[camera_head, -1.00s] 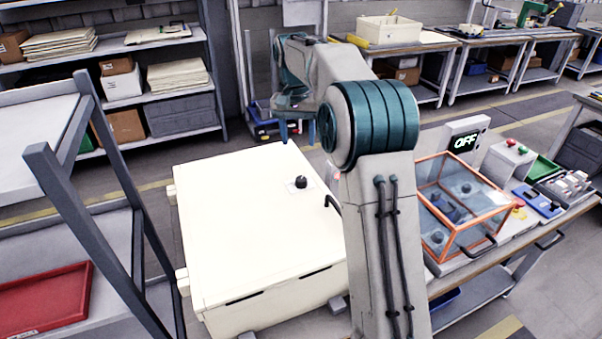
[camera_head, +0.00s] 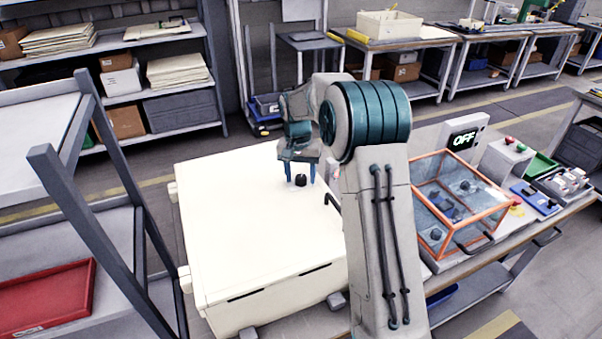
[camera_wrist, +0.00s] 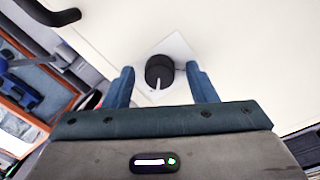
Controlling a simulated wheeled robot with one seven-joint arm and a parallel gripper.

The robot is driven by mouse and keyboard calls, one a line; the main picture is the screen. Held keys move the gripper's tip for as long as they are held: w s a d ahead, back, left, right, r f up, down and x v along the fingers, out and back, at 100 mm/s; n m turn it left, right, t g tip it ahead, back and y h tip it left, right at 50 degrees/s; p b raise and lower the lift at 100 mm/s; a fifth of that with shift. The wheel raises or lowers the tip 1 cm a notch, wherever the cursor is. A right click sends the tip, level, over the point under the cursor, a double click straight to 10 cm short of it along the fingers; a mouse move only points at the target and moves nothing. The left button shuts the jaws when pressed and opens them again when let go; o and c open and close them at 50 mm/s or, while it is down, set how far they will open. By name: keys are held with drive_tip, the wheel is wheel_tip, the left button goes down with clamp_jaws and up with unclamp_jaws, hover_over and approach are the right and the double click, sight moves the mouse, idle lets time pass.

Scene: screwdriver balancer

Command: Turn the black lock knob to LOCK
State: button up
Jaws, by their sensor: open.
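The black lock knob (camera_head: 300,180) sits on a small pale plate on the top face of a cream cabinet (camera_head: 240,240). In the wrist view the knob (camera_wrist: 160,72) is round with a white pointer line directed toward the bottom of the picture. No label is readable on its plate (camera_wrist: 182,48). My gripper (camera_head: 300,178) points down over the knob, its two blue fingers apart. In the wrist view my gripper (camera_wrist: 160,82) has one finger on either side of the knob, with gaps showing. I cannot tell how deep the fingertips reach.
A black handle (camera_head: 333,203) stands at the cabinet's right edge. Right of my arm, a bench carries an orange-framed clear box (camera_head: 455,205) and a display reading OFF (camera_head: 464,140). A grey rack with a red tray (camera_head: 45,297) stands at left. The cabinet top around the knob is clear.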

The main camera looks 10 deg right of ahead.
drive_tip(key=c, duration=1)
drive_tip(key=shift+n, duration=0.4)
drive_tip(key=n+b, duration=0.1)
drive_tip(key=n, duration=0.2)
drive_tip(key=shift+n, duration=0.4)
drive_tip(key=n, duration=0.8)
drive_tip(key=shift+d+r+n+t, duration=0.1)
drive_tip(key=shift+n+t, duration=0.2)
drive_tip(key=shift+n, duration=2.4)
